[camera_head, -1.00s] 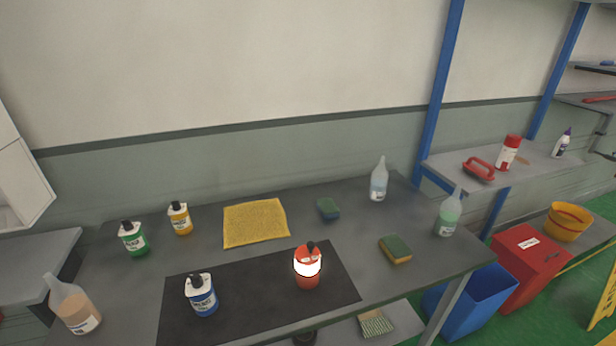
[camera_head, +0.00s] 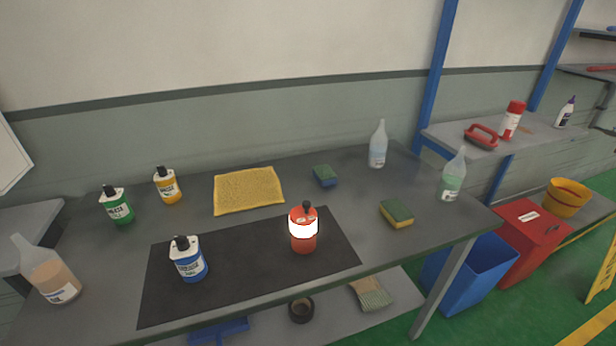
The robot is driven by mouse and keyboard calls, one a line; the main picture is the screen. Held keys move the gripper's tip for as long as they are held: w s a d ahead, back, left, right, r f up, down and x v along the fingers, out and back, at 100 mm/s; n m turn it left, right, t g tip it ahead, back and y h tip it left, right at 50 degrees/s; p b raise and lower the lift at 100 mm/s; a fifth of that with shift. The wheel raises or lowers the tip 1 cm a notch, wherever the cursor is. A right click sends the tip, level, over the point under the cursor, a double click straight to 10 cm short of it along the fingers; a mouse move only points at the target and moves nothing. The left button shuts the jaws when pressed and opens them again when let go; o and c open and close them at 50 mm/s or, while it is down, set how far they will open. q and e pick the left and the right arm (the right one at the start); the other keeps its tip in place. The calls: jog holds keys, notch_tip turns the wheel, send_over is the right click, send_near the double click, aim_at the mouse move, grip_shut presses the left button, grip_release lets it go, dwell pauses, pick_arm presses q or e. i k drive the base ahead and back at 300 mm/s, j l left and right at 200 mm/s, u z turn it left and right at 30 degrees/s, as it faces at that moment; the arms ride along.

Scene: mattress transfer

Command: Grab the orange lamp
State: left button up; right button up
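An orange-red lamp-like canister (camera_head: 303,231) with a bright glowing white band and a dark cap stands upright on the black mat (camera_head: 245,262), right of its middle. A blue-and-white bottle (camera_head: 187,260) stands on the same mat to its left. The grey table (camera_head: 330,213) bears both. Neither of my grippers is in view, and nothing touches the orange-red canister.
A yellow cloth (camera_head: 248,190), a blue-green sponge (camera_head: 324,176) and a yellow-green sponge (camera_head: 397,213) lie behind and right of the mat. Green (camera_head: 117,206) and yellow (camera_head: 168,186) bottles stand at the left. Clear spray-shaped bottles (camera_head: 378,146) (camera_head: 452,178) stand at the right.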

aim_at(303, 226)
jog(key=l, duration=1.6)
